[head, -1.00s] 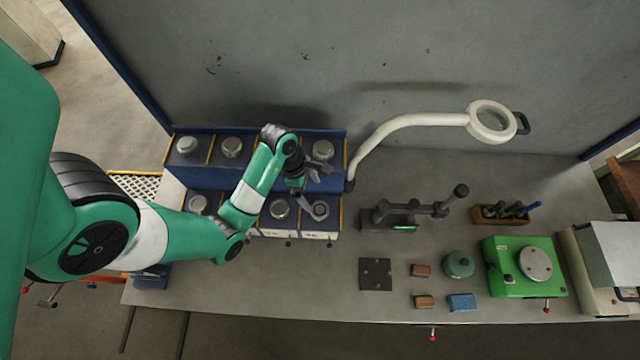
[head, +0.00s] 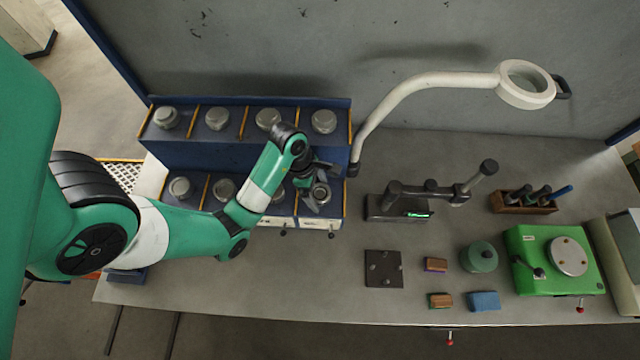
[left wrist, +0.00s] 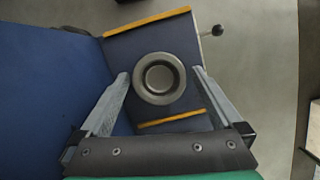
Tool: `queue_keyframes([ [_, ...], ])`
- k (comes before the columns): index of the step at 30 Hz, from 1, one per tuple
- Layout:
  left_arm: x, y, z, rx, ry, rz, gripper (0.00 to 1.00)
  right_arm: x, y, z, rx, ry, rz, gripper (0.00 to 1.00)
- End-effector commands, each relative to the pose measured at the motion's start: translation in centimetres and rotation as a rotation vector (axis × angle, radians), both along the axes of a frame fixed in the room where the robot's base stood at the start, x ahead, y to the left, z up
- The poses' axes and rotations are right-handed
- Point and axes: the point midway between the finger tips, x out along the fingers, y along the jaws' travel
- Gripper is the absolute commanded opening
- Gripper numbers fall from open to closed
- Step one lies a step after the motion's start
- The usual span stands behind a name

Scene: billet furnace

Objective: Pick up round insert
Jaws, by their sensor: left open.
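The round insert (head: 320,193) is a metallic ring-shaped piece in the rightmost front compartment of the blue stepped rack. It also shows in the left wrist view as a silver ring (left wrist: 160,78) with a recessed centre, between two yellow divider strips. My left gripper (head: 316,188) is open and reaches over this compartment. In the left wrist view, its fingertips (left wrist: 161,72) lie on either side of the insert with gaps, and I cannot tell their height above it. The arm partly hides the insert and the front row in the head view. My right gripper is not in view.
More round metal pieces sit in the rack (head: 250,151), in both rows. A white magnifier lamp arm (head: 430,79) rises just right of the rack. A black stand (head: 425,200), a dark plate (head: 383,268) and a green device (head: 555,260) stand further right. The bench front is mostly clear.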

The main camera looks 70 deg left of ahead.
Motion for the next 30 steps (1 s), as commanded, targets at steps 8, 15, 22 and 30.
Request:
queue_keyframes([
  [8, 0.05, -0.01, 0.05, 0.0, 0.0, 0.0, 0.89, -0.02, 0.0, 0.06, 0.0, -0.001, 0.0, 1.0],
  [15, 0.04, 0.0, 0.05, 0.001, 0.0, 0.0, 0.46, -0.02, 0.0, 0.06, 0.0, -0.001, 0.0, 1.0],
  [22, 0.04, 0.01, 0.05, 0.001, 0.0, 0.0, 0.05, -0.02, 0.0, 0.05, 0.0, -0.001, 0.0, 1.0],
  [30, 0.09, 0.03, 0.12, 0.002, -0.003, 0.001, 0.0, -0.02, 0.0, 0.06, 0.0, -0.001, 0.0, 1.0],
])
